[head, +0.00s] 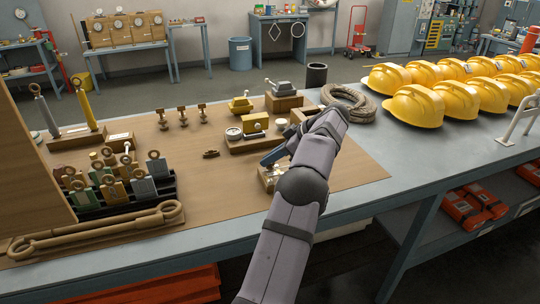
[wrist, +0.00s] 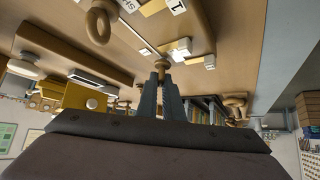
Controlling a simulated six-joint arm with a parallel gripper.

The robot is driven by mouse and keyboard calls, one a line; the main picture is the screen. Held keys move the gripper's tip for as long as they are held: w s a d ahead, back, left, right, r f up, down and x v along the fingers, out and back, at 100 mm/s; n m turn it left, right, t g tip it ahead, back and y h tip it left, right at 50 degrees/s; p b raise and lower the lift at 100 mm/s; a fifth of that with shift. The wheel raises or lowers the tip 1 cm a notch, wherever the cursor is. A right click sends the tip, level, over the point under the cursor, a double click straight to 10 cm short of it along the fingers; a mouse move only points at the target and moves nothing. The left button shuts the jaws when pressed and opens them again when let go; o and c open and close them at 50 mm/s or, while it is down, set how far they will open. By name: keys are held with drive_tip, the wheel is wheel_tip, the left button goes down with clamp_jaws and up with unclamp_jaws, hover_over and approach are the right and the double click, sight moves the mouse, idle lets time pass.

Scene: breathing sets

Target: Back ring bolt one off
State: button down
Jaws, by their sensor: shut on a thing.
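My gripper (head: 272,158) reaches down over a small wooden block (head: 264,182) near the front right of the brown board. In the wrist view my gripper's fingers (wrist: 160,72) are close together on a small brass-coloured piece, which looks like a ring bolt; the fingers hide most of it, and I cannot read its number. A white label lies just beyond the fingertips. A larger brass ring (wrist: 98,24) shows apart from the fingers. In the head view three small brass bolts (head: 183,117) stand upright on the board, clear of my gripper.
A wooden block with a dial gauge (head: 234,134) and a yellow box is left of my arm. A rack of ringed tags (head: 115,188) and a long wrench (head: 95,232) lie further left. Coiled rope (head: 350,104) and yellow helmets (head: 414,106) are at right. The board's middle is mostly clear.

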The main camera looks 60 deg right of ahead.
drive_tip(key=shift+s+a+f, duration=0.1)
drive_tip(key=shift+a+f, duration=0.05)
drive_tip(key=shift+f, duration=0.3)
drive_tip(key=c, duration=1.9)
unclamp_jaws()
drive_tip(key=shift+c, duration=0.2)
drive_tip(key=shift+o, duration=0.2)
drive_tip(key=shift+r, duration=0.25)
drive_tip(key=shift+p+v, duration=0.35)
drive_tip(key=shift+v, duration=3.2)
